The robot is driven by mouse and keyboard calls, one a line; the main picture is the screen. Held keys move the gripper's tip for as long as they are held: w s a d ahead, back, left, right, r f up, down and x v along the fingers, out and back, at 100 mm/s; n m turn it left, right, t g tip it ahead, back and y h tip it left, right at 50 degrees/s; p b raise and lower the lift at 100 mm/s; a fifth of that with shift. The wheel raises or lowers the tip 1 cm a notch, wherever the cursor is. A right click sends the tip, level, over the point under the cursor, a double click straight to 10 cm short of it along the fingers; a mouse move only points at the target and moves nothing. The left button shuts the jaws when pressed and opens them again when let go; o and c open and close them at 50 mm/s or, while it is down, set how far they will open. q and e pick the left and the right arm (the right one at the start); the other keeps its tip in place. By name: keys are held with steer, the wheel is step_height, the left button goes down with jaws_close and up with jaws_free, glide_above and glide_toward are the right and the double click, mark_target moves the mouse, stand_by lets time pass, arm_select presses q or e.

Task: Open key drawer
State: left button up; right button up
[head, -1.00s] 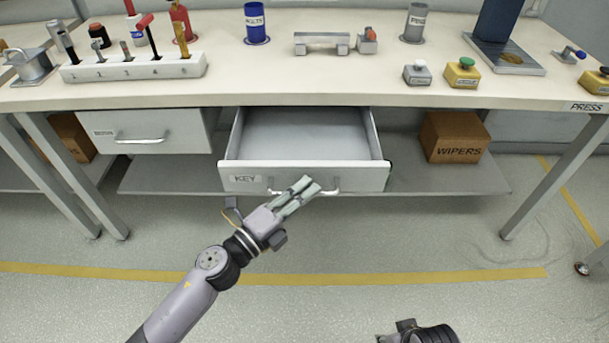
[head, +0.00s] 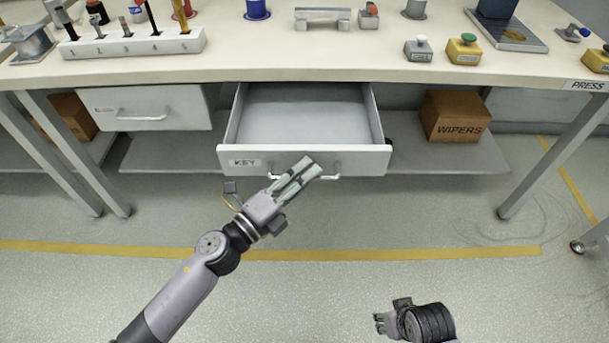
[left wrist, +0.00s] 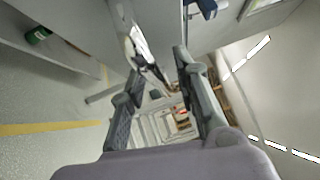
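The key drawer, with its grey front (head: 345,162) labelled KEY, stands pulled out under the bench and its inside looks empty. Its silver handle (head: 331,178) is partly hidden behind my left gripper (head: 307,167). In the left wrist view, my left gripper (left wrist: 158,65) has its two fingers apart, with the bright handle (left wrist: 140,45) near the fingertips and between them. I cannot tell if either finger touches it. My right gripper (head: 379,323) is low in the head view, away from the drawer. Its finger gap is too small to read.
A closed drawer (head: 180,105) is to the left. A WIPERS box (head: 455,117) sits on the lower shelf at the right. The bench top (head: 300,67) holds a tool rack (head: 135,42), cans and buttons. Bench legs stand at both sides. The floor in front is clear.

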arm_select(q)
steer(key=v, duration=1.2)
stand_by(0.5)
